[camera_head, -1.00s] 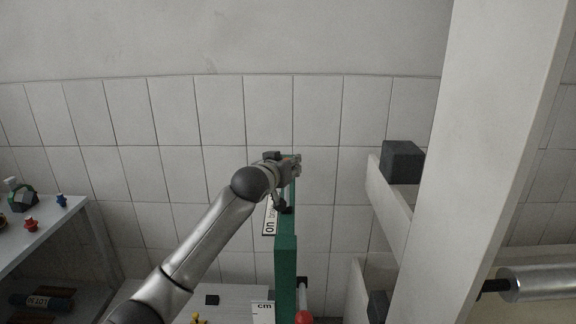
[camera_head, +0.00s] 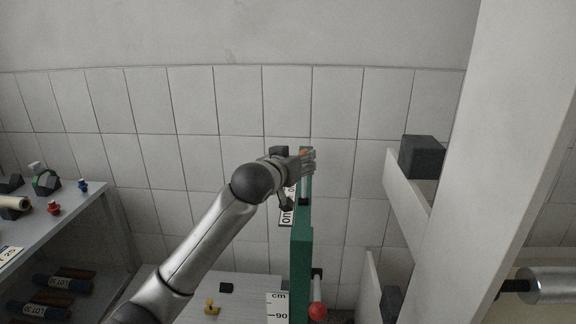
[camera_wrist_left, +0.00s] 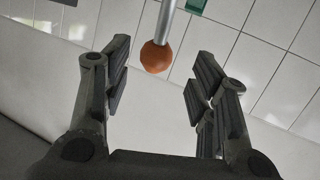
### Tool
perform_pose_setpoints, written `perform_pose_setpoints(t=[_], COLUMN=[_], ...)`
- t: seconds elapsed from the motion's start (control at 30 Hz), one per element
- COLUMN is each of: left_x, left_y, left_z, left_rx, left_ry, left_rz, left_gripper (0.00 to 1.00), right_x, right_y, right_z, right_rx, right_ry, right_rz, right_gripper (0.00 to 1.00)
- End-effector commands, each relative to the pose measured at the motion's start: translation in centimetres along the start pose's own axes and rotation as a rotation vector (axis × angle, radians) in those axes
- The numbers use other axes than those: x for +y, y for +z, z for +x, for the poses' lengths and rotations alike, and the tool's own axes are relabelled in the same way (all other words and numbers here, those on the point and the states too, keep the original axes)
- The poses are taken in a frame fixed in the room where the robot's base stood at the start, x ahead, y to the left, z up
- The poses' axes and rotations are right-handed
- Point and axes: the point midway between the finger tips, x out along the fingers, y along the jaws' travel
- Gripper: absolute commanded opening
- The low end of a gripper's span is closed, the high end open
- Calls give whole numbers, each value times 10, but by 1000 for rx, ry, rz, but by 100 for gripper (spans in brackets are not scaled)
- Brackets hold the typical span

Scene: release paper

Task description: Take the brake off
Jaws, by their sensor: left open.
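The brake lever shows in the left wrist view as a grey metal rod with an orange-brown ball knob (camera_wrist_left: 155,56) on its end. My left gripper (camera_wrist_left: 158,92) is open, and the knob lies between and beyond its fingertips, apart from both fingers. In the head view my left gripper (camera_head: 306,162) is at the top of the green post (camera_head: 301,262), with a bit of orange at its fingers. The fingers hide most of the lever there. A white sign reading "on" (camera_head: 287,207) is partly hidden behind my wrist. My right gripper is out of view.
A red ball knob (camera_head: 317,312) sits low beside the post. A white upright (camera_head: 480,160) and a dark block (camera_head: 422,157) stand to the right, with a metal roller (camera_head: 550,285) beyond. A shelf (camera_head: 90,228) with small items is at the left.

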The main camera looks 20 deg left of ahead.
Motion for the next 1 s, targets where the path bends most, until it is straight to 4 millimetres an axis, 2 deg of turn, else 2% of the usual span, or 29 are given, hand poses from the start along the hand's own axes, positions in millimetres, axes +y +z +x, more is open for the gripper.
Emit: perform_pose_setpoints(t=[0.2, 0.4, 1.0], left_x=[0, -1, -1], left_y=[0, 0, 0], left_z=[-32, -51, -57], left_rx=[1, 0, 0], left_ry=[1, -1, -1], left_rz=[0, 0, 0], left_gripper=[53, 53, 53], right_x=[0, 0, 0], right_y=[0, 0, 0], right_z=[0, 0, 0], right_rx=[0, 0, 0], right_ry=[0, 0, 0], right_rz=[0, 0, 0], right_gripper=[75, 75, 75])
